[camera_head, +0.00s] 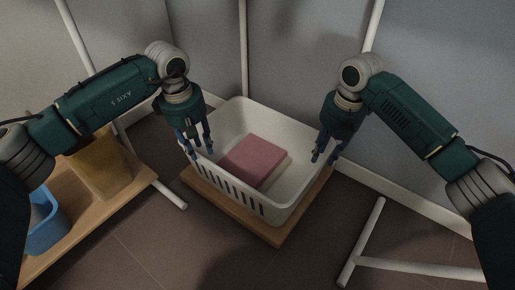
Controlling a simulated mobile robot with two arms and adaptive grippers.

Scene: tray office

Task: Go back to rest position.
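My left gripper (199,143) hangs over the left rim of a white basket, its blue fingers spread apart with nothing between them. My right gripper (323,150) hangs at the basket's right rim, with its fingers apart. I cannot tell whether either gripper touches the rim. The white basket (233,195) has slotted sides and stands on a wooden board (276,240). A pink block, perhaps a book (253,158), lies in the basket, below and between the grippers.
A wooden surface (128,193) at the left carries a tan box (98,165) and a blue container (47,228). White poles and a floor frame (362,240) stand at the left and right. Grey walls rise close behind the basket. Bare brown floor shows in front.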

